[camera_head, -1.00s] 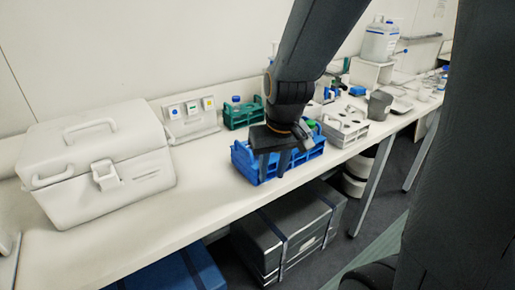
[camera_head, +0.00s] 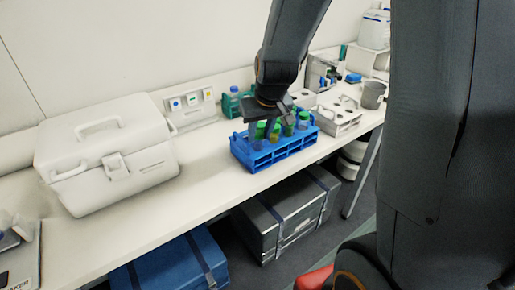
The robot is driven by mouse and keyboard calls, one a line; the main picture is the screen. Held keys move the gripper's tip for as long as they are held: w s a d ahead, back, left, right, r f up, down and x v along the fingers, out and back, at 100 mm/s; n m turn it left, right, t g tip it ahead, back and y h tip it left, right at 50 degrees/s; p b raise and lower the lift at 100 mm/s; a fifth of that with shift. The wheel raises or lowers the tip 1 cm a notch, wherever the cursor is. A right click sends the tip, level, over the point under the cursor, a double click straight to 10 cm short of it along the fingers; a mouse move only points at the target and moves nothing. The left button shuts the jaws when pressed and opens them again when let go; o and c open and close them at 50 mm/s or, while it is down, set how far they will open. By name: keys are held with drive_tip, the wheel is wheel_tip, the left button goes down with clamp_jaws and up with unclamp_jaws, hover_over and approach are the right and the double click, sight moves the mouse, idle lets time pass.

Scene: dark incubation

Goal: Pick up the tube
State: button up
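A blue rack (camera_head: 275,152) stands on the bench and holds several clear tubes with green caps. One tube (camera_head: 302,121) is at the rack's right end, and another tube (camera_head: 258,133) is near its left end. My gripper (camera_head: 263,128) is over the left and middle part of the rack, pointing down. Its dark fingers look apart, with green caps behind or between them. I cannot tell whether a finger touches a tube. The gripper hides part of the tubes.
A white case (camera_head: 105,150) stands to the left on the bench. Behind the rack are a panel with small labels (camera_head: 190,108) and a green rack (camera_head: 232,103). A white rack (camera_head: 340,120) is close on the right. The bench in front of the blue rack is clear.

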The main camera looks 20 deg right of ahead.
sight(258, 148)
drive_tip(key=shift+x, duration=1.5)
drive_tip(key=shift+s, duration=0.1)
drive_tip(key=c, duration=0.6)
drive_tip(key=shift+c, duration=0.2)
drive_tip(key=shift+r, duration=0.2)
